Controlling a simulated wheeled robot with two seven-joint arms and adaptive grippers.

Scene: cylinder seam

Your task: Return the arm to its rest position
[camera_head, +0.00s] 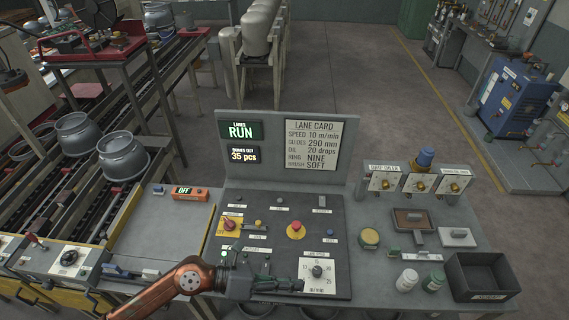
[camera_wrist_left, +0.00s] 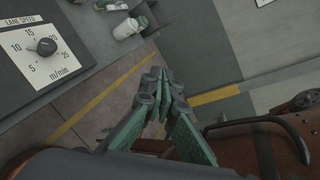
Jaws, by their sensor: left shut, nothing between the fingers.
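My left arm (camera_head: 165,292), orange and dark, comes in from the lower left in the head view. Its gripper (camera_head: 298,284) shows in front of the console's lower edge, with its fingertips close to the lane speed dial (camera_head: 317,271) in the picture. In the left wrist view the green-padded fingers (camera_wrist_left: 160,78) are together and empty, with floor behind them. The dial's black knob (camera_wrist_left: 46,47) on its white plate is at the upper left there, clear of the fingers. My right gripper is not in view.
The dark console panel (camera_head: 270,220) carries buttons and a red mushroom knob (camera_head: 296,230). A conveyor with metal pots (camera_head: 122,156) runs at the left.

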